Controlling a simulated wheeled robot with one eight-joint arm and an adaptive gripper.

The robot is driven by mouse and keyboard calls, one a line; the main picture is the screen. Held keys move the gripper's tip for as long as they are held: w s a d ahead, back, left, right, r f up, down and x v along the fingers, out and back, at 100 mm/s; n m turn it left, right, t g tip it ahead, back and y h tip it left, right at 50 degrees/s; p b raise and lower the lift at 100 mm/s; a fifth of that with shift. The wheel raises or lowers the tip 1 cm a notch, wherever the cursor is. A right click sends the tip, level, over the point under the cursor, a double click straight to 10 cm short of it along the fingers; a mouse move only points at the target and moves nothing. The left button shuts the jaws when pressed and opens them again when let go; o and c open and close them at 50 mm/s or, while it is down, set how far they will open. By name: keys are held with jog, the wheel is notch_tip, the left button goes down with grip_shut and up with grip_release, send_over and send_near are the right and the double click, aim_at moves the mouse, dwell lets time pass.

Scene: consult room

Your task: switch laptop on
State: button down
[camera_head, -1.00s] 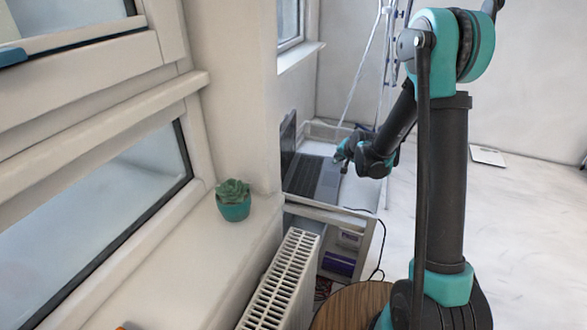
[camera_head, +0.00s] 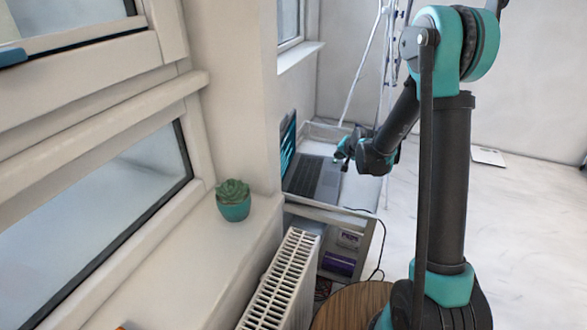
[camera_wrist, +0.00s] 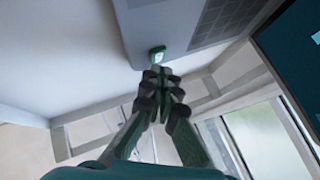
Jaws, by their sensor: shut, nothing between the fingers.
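The open laptop (camera_head: 314,178) sits on a white surface beyond the wall corner. Its screen (camera_head: 289,143) is lit with a teal pattern. In the wrist view, the grey laptop body (camera_wrist: 150,24) and its keys (camera_wrist: 222,18) are at the top, and part of the lit screen (camera_wrist: 300,50) is at the right. My gripper (camera_head: 341,154) is shut and empty at the laptop's right edge. In the wrist view, its closed fingertips (camera_wrist: 157,55) overlap the edge of the laptop body; I cannot tell whether they touch it.
A white radiator (camera_head: 285,282) and a round wooden top (camera_head: 352,306) stand nearer. A succulent in a teal pot (camera_head: 233,203) is on the window sill. Shelves (camera_head: 340,252) are below the laptop's surface, with a dark cable (camera_head: 380,245) beside them. Open floor lies to the right.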

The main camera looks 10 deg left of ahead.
jog(key=shift+r, duration=0.1)
jog(key=shift+r, duration=2.9)
